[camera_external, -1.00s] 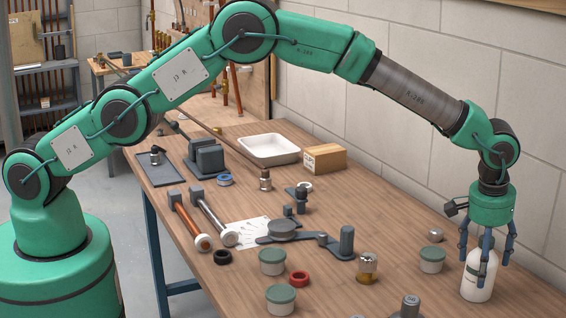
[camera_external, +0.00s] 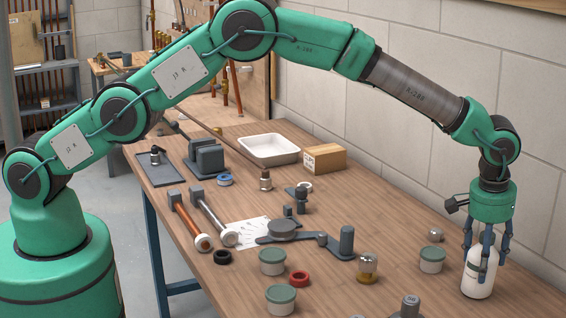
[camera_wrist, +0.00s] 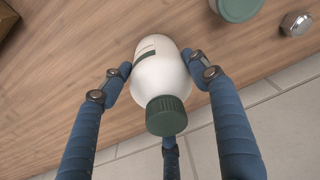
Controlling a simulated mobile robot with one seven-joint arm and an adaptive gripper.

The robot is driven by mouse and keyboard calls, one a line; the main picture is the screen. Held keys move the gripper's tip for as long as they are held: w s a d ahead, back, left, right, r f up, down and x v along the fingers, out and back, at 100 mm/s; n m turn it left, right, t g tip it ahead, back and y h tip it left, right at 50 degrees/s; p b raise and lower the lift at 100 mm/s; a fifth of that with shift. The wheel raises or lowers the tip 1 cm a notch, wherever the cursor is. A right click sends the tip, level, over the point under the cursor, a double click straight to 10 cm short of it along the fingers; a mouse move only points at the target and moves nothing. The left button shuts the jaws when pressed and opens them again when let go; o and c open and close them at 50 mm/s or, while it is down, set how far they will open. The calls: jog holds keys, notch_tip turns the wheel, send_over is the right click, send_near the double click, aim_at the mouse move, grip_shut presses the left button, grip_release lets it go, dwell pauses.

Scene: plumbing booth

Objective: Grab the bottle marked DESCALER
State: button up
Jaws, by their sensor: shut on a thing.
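A white bottle (camera_external: 478,276) stands upright near the right end of the workbench. In the wrist view the bottle (camera_wrist: 160,77) shows a dark green ribbed cap and part of a label with a green band. The lettering on it cannot be read, so I cannot confirm the word DESCALER. My gripper (camera_external: 484,262) points down over the bottle. Its blue fingers are closed around the bottle's sides, and they also show in the wrist view (camera_wrist: 161,95). The bottle's base appears to be on the bench top.
A green-lidded tub (camera_external: 432,261) and a hex nut (camera_external: 435,235) stand left of the bottle. A brass-based fitting (camera_external: 367,268), a red ring (camera_external: 299,279) and more tubs (camera_external: 281,299) lie further left. A block wall (camera_external: 480,90) runs behind the bench (camera_external: 400,215).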

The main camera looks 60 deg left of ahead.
notch_tip(320, 180, up, 3)
jog(key=shift+r+p, duration=0.1)
jog(key=shift+p, duration=0.25)
jog(key=shift+s+a, duration=0.1)
jog(key=shift+s, duration=0.15)
jog(key=s+a, duration=0.3)
jog(key=s, duration=0.3)
jog(key=s+a+r+p, duration=0.1)
jog(key=s+a, duration=0.3)
jog(key=s, duration=0.3)
jog(key=shift+s+a+p, duration=0.2)
jog(key=shift+a+p, duration=0.1)
